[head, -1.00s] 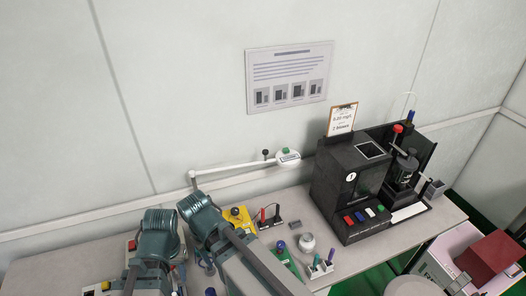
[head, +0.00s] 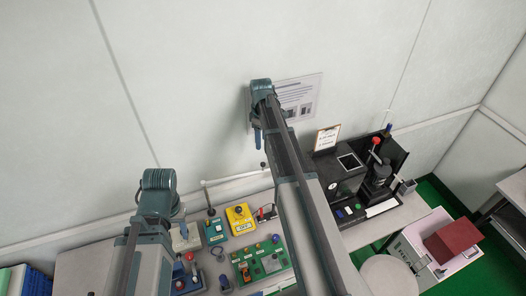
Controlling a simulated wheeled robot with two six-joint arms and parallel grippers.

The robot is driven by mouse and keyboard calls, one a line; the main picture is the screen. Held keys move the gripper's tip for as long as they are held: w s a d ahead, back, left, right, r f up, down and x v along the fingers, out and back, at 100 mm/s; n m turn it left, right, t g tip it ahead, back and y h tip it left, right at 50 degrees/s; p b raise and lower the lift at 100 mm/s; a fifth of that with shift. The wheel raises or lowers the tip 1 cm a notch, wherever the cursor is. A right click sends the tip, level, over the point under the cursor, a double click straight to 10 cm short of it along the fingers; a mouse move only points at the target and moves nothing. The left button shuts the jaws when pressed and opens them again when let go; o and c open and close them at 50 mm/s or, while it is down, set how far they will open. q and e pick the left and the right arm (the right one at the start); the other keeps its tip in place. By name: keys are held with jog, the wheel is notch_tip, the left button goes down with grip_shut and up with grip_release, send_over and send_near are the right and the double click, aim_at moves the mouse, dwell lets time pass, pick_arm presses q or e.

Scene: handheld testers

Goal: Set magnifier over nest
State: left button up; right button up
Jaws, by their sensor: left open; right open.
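The magnifier's white arm (head: 238,179) runs along the back of the bench near the wall. Its head is hidden behind my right arm. My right gripper (head: 257,138) is open, high in front of the wall and above the magnifier's arm, and I see nothing in it. My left gripper (head: 183,229) is open over the left part of the bench, left of the yellow box, and I see nothing in it. A green panel (head: 246,268) with a grey square in it lies on the bench; I cannot tell whether that square is the nest.
A black tester (head: 352,162) stands at the right, partly behind my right arm. A round stool (head: 389,275) and a pink-sided cart (head: 428,240) with a red box are at lower right.

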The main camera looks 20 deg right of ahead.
aim_at(263, 163)
jog(key=shift+w+d+r, duration=0.15)
jog(key=shift+d+r, duration=0.05)
jog(key=shift+d, duration=0.15)
jog(key=shift+f, duration=0.1)
notch_tip(263, 163, down, 14)
jog(key=b, duration=1.4)
jog(key=shift+r, duration=0.2)
grip_shut()
dwell(0.4)
